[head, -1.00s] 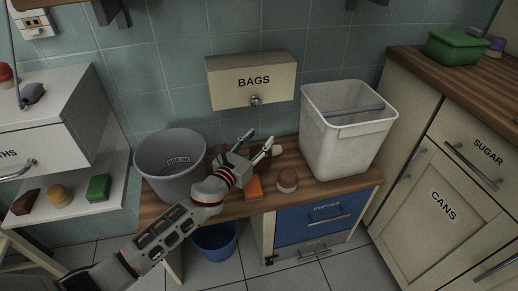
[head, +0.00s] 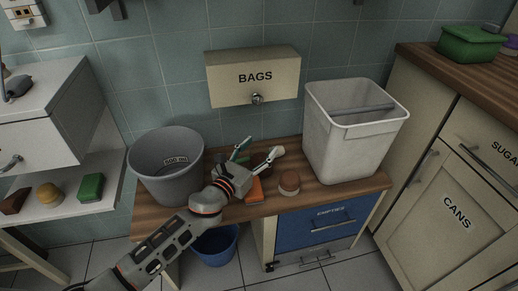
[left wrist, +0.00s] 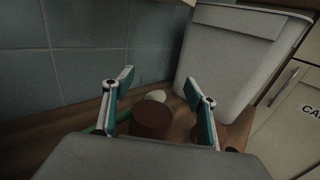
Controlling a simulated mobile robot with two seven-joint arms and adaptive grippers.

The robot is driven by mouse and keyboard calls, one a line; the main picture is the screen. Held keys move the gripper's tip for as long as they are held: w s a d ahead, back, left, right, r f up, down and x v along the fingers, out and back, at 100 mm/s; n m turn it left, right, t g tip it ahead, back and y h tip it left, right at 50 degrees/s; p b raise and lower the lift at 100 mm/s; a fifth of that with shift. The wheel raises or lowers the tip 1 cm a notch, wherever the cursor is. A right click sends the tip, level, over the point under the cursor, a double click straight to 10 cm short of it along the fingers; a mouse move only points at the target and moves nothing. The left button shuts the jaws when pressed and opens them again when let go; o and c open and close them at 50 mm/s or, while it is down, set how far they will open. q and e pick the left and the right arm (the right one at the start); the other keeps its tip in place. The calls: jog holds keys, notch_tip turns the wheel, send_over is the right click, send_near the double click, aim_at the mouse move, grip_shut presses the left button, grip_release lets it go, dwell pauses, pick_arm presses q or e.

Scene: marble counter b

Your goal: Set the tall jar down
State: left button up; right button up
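I cannot make out a tall jar for certain. A dark brown round-topped thing (left wrist: 152,121) shows between and beyond my left fingertips in the left wrist view. A dark reddish thing (head: 260,160) shows between the fingers in the head view, and may be the same one. My left gripper (head: 258,152) is over the back of the wooden bench, its fingers spread. In the left wrist view its fingers (left wrist: 158,90) stand apart, with gaps on both sides of the brown thing. The brown thing's base is hidden. My right gripper is not in view.
On the bench (head: 232,210), a grey bucket (head: 165,180) stands left and a white bin (head: 350,145) right. An orange block (head: 254,190) and a brown round thing (head: 289,182) lie near the gripper. A BAGS box (head: 254,78) hangs above. A blue bucket (head: 215,247) stands below.

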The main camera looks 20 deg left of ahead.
aim_at(255, 159)
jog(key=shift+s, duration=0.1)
